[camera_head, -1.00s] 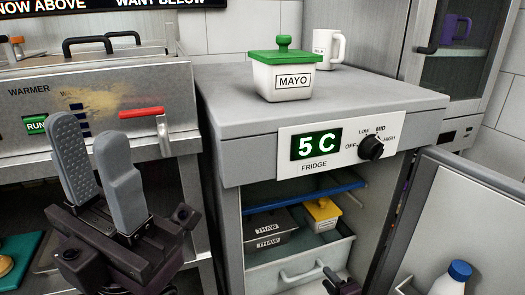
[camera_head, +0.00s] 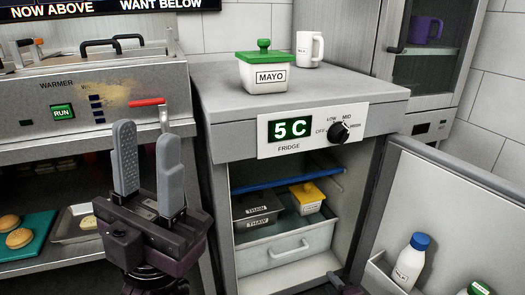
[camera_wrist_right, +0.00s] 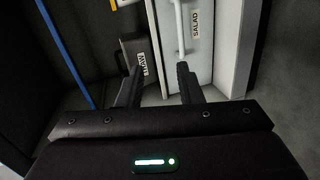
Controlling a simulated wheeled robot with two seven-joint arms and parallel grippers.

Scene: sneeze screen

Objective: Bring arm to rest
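My left gripper (camera_head: 146,135) is in front of the warmer, fingers upright and apart, with nothing between them. My right gripper shows only as a dark piece at the bottom edge of the head view, in front of the open fridge. In the right wrist view the right gripper (camera_wrist_right: 160,68) is open and empty. Its fingers point toward a white panel labelled SALAD (camera_wrist_right: 198,40) with a white handle (camera_wrist_right: 180,28). A dark THAW box (camera_wrist_right: 136,55) is beside the left finger. I cannot tell whether the finger touches it.
The fridge (camera_head: 222,140) stands open, its door (camera_head: 450,200) swung right with a milk bottle (camera_head: 411,262) in the rack. Inside are a yellow-lidded box (camera_head: 308,196) and a drawer (camera_head: 285,248). A mayo tub (camera_head: 268,72) and mug (camera_head: 310,48) stand on top. The warmer (camera_head: 60,95) is left.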

